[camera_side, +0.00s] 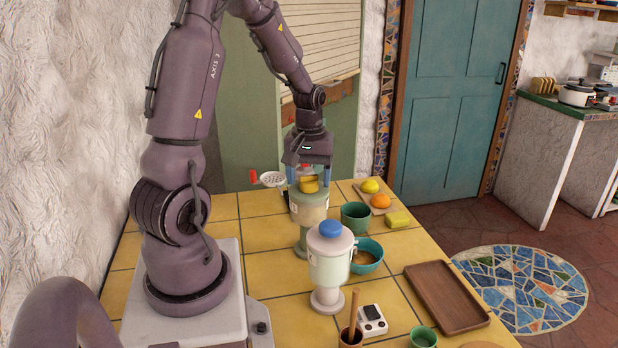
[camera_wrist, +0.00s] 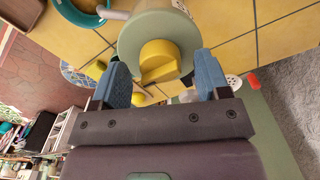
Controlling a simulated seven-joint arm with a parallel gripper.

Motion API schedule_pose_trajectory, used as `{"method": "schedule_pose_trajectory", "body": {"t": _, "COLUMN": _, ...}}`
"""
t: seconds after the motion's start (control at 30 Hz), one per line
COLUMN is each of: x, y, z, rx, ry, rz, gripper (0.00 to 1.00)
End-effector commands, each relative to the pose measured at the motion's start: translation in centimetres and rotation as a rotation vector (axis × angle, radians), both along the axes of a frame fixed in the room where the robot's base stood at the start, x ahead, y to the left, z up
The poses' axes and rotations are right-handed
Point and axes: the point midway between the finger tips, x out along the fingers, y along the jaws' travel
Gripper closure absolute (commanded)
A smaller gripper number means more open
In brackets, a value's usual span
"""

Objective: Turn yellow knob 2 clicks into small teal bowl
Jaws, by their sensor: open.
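The yellow knob (camera_side: 309,186) sits on top of a dispenser with a pale green lid and cream body (camera_side: 308,212). In the wrist view the knob (camera_wrist: 160,60) lies on the round lid (camera_wrist: 133,38). My gripper (camera_side: 308,180) points down over it, its blue fingers open on either side; I cannot tell whether they touch it. A teal bowl (camera_side: 368,262) with something brown inside stands to the right of the dispensers, partly behind the blue-knobbed one. A green cup-like bowl (camera_side: 355,215) and a smaller green bowl (camera_side: 423,337) also stand on the counter.
A second dispenser with a blue knob (camera_side: 331,229) stands in front. A brown tray (camera_side: 446,297), a small white device (camera_side: 372,320), a yellow sponge (camera_side: 397,220), a lemon (camera_side: 370,186) and an orange (camera_side: 381,201) are nearby. A red-handled strainer (camera_side: 272,178) is behind, left.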

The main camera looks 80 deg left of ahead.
Motion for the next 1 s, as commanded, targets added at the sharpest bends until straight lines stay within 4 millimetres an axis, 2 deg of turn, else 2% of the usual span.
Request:
{"method": "schedule_pose_trajectory", "body": {"t": 0.37, "x": 0.0, "y": 0.0, "z": -0.61, "rx": 0.001, "ry": 0.0, "rz": 0.0, "gripper": 0.31}}
{"method": "schedule_pose_trajectory", "body": {"t": 0.5, "x": 0.0, "y": 0.01, "z": -0.59, "rx": 0.001, "ry": 0.0, "rz": 0.0, "gripper": 0.63}}
{"method": "schedule_pose_trajectory", "body": {"t": 0.57, "x": 0.0, "y": 0.01, "z": -0.58, "rx": 0.001, "ry": 0.0, "rz": 0.0, "gripper": 0.77}}
{"method": "schedule_pose_trajectory", "body": {"t": 0.6, "x": 0.0, "y": 0.01, "z": -0.58, "rx": 0.001, "ry": 0.0, "rz": 0.0, "gripper": 0.8}}
{"method": "schedule_pose_trajectory", "body": {"t": 1.0, "x": 0.02, "y": 0.0, "z": -0.55, "rx": 0.001, "ry": -0.001, "rz": -0.073, "gripper": 0.8}}
